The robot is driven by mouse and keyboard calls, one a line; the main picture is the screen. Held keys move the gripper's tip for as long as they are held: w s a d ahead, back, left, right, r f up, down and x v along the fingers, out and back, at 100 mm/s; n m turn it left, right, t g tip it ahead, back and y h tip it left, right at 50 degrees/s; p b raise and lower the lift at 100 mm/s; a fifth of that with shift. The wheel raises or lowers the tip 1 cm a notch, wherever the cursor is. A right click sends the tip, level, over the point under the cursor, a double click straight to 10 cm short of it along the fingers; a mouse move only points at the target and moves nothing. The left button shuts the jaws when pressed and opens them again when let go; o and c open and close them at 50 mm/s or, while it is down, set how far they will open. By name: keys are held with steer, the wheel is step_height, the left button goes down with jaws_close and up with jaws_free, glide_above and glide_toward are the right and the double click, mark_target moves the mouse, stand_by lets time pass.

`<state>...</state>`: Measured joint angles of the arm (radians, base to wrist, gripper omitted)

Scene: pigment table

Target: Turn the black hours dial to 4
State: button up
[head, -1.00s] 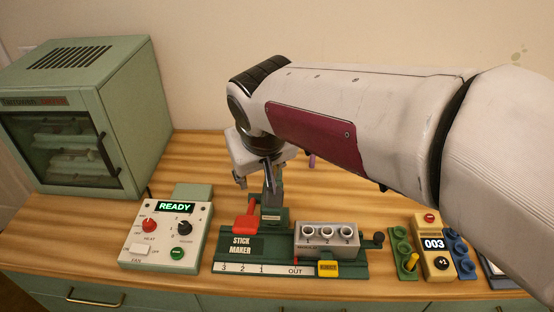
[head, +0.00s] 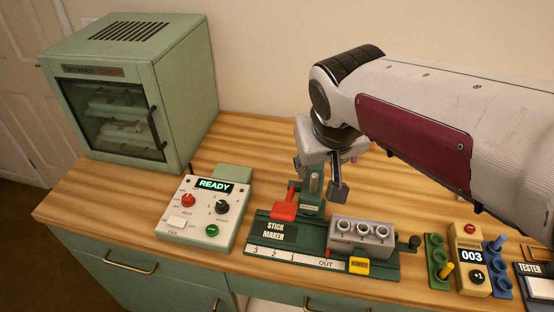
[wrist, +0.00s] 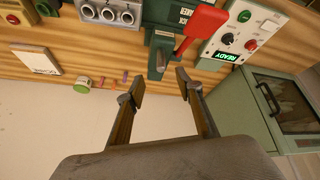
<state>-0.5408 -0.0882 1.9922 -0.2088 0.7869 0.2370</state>
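The black hours dial (head: 222,207) is a small round knob on the right part of a cream control box (head: 240,222). It also shows in the wrist view (wrist: 228,38), upper right. Its pointer setting is too small to read. My gripper (head: 317,177) is open and empty, with its fingers apart above and behind the green stick maker (head: 310,232), to the right of the control box. In the wrist view the two fingertips (wrist: 156,88) are wide apart, with nothing between them. The gripper does not touch the dial.
The box bears a READY display (head: 213,186), a red heat knob (head: 188,200), a green button (head: 211,230) and a fan switch (head: 176,222). The stick maker's red lever (head: 285,209) stands close to its right. A green oven (head: 140,100) stands behind left.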

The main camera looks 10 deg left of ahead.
steer(key=a+f+n+g+y, duration=0.1)
steer(key=a+f+n, duration=0.2)
steer(key=a, duration=0.5)
steer(key=n+g+y, duration=0.2)
steer(key=n+g, duration=0.1)
steer(key=n, duration=0.2)
glide_toward(222, 203)
steer(key=shift+s+a+f, duration=0.15)
steer(key=shift+s+a, duration=0.05)
steer(key=shift+f, duration=0.1)
steer(key=shift+x, duration=3.75)
steer(key=shift+w, duration=0.15)
jaws_close()
